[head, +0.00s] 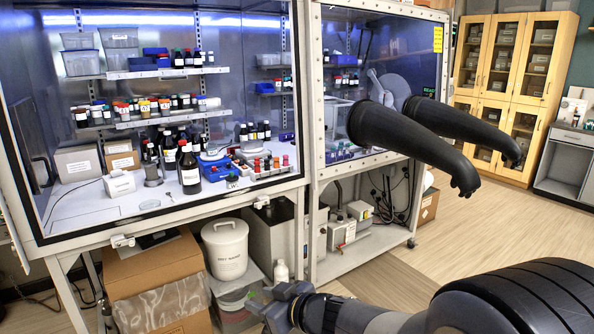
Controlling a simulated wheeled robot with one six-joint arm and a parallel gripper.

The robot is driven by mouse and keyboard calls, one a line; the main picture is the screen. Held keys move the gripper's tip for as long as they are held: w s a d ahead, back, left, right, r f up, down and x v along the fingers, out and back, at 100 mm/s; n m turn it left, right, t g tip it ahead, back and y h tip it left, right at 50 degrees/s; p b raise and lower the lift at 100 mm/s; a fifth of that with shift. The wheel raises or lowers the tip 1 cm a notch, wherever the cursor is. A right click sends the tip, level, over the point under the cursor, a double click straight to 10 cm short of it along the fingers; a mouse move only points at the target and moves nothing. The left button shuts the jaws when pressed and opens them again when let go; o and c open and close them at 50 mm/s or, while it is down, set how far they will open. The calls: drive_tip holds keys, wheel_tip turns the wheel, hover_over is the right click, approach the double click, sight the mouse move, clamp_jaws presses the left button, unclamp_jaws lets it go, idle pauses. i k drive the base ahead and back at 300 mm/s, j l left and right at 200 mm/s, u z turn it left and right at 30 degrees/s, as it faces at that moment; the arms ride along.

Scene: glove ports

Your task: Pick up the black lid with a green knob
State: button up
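I cannot make out a black lid with a green knob for certain. A small dark item (232,182) with a hint of green on top sits near the front of the left glove box floor, beside the large dark bottle; it is too small to identify. My gripper (272,303) is low in front of the glove boxes, at the bottom middle of the view, apart from that item and outside the glass. I see it from behind and the side, so its finger gap is unclear.
The left glove box (170,209) holds shelves of bottles, a large dark bottle (188,170) and a blue tray (222,172). Black gloves (410,135) stick out from the right box. A white bin (226,248) and cardboard box (155,270) stand below. Open floor lies right.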

sight(231, 177)
drive_tip(key=i+j+z, duration=0.55)
drive_tip(key=i+j, duration=0.15)
drive_tip(key=j, duration=0.25)
drive_tip(key=i+j+z, duration=0.2)
drive_tip(key=j, duration=0.2)
drive_tip(key=i+j+z, duration=0.2)
drive_tip(key=j, duration=0.2)
drive_tip(key=i+j, duration=0.15)
drive_tip(key=j, duration=0.2)
drive_tip(key=i+j, duration=0.1)
drive_tip(key=j, duration=0.2)
drive_tip(key=i+j, duration=0.15)
drive_tip(key=j, duration=0.2)
drive_tip(key=i+j, duration=0.1)
drive_tip(key=j, duration=0.25)
